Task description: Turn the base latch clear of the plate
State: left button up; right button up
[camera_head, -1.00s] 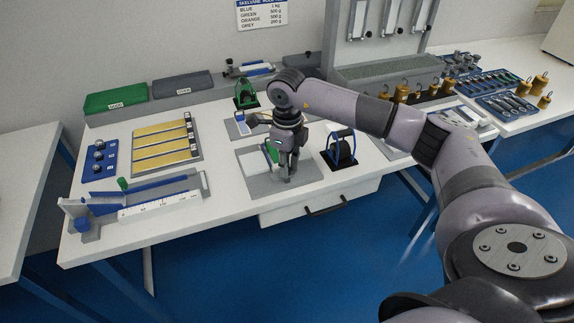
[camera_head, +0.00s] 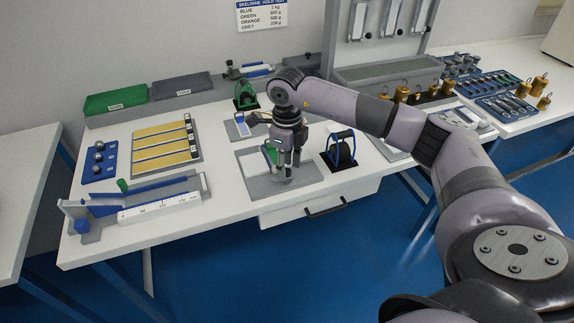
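My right gripper (camera_head: 287,168) points down over the grey base plate (camera_head: 256,186) near the front edge of the table. A small green part (camera_head: 269,154) shows just left of the gripper, partly hidden behind it. The base latch cannot be made out; the fingers and wrist cover that part of the plate. The fingertips are low, close to the plate, and whether they touch anything is too small to tell. My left gripper is not in view.
A black weight in a blue frame (camera_head: 341,150) stands close on the right. A green device (camera_head: 245,95) stands behind. A blue and white ruler device (camera_head: 150,205) and a board of yellow strips (camera_head: 165,148) lie to the left. A drawer handle (camera_head: 325,207) juts below the table edge.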

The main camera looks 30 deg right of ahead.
aim_at(287, 170)
notch_tip(287, 170, up, 11)
jog(key=shift+r, duration=0.2)
dwell(0.6)
